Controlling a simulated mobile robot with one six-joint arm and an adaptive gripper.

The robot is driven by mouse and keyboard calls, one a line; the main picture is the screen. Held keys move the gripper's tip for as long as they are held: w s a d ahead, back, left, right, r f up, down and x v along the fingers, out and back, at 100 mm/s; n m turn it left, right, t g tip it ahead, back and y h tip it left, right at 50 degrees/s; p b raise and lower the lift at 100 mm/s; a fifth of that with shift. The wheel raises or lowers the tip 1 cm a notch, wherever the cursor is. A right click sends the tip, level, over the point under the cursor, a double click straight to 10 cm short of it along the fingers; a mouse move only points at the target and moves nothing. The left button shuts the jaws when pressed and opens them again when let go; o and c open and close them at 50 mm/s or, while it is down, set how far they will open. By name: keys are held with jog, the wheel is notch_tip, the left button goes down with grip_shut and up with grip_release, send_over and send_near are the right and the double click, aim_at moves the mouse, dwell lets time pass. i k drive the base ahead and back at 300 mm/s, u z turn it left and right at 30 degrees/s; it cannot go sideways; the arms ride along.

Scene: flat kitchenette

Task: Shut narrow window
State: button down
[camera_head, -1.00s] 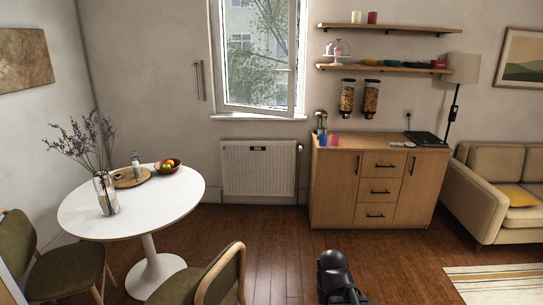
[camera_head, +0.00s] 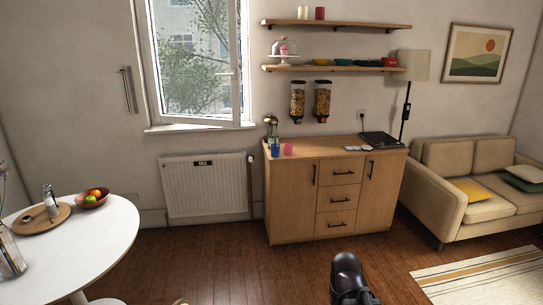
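The narrow window (camera_head: 192,60) is in the back wall, at the upper left of the head view. Its white sash (camera_head: 236,72) looks ajar, standing at an angle to the frame, with trees and a building visible through the glass. The top of the window is cut off by the picture edge. A black rounded part of my arm shows at the bottom centre. My gripper's fingers are not in view, and nothing of mine is seen touching the window.
A radiator (camera_head: 204,188) hangs below the windowsill (camera_head: 200,127). A wooden cabinet (camera_head: 290,208) stands to its right, with shelves (camera_head: 335,69) above. A round white table (camera_head: 95,240) is at the lower left, a sofa (camera_head: 440,190) at the right. The wooden floor (camera_head: 240,262) before the radiator is clear.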

aim_at(146, 9)
jog(key=z, duration=0.25)
jog(key=i, duration=2.35)
jog(key=u, duration=0.7)
jog(key=i, duration=1.25)
jog(key=u, duration=0.5)
